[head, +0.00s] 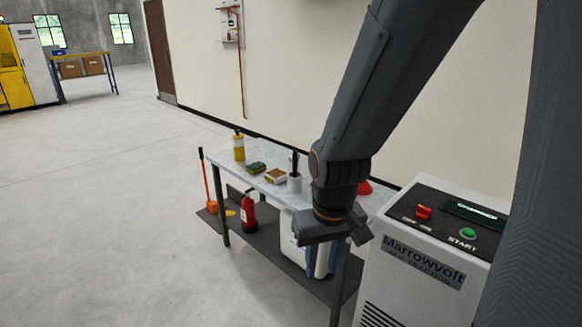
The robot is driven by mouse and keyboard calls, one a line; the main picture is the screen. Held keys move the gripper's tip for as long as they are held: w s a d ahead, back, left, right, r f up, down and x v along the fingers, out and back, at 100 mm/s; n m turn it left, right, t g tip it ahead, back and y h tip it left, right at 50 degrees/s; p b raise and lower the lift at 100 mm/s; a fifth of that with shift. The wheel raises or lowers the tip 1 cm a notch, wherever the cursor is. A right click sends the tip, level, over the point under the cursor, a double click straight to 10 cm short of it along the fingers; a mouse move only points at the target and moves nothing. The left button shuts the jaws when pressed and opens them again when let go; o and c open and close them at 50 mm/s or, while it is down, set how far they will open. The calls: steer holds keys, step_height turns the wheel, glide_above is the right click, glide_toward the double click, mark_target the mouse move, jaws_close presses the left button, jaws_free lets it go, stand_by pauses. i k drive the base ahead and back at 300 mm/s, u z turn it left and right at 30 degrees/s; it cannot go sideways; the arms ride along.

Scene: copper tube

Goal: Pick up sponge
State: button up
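Two small sponge-like blocks lie side by side on the light tabletop. One sponge (256,168) has a dark green top and a yellowish side. The other sponge (275,176) looks brown and yellow and lies just to its right, nearer to me. My gripper (332,236) hangs over the near right end of the table, to the right of both sponges and apart from them. Its fingertips are small and dark, and their opening cannot be made out. I see no sponge at the gripper.
On the table (222,157) stand a yellow bottle (239,148) and a white cup (294,184) with a dark handle. A red extinguisher (249,213) stands on the lower shelf. A grey charger cabinet (420,262) is at right. The floor at left is clear.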

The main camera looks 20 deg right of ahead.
mark_target(253, 169)
steer(key=u, duration=0.55)
steer(key=i, duration=1)
steer(key=u, duration=0.35)
steer(key=i, duration=1.15)
steer(key=z, duration=1)
steer(key=i, duration=0.85)
steer(key=z, duration=0.75)
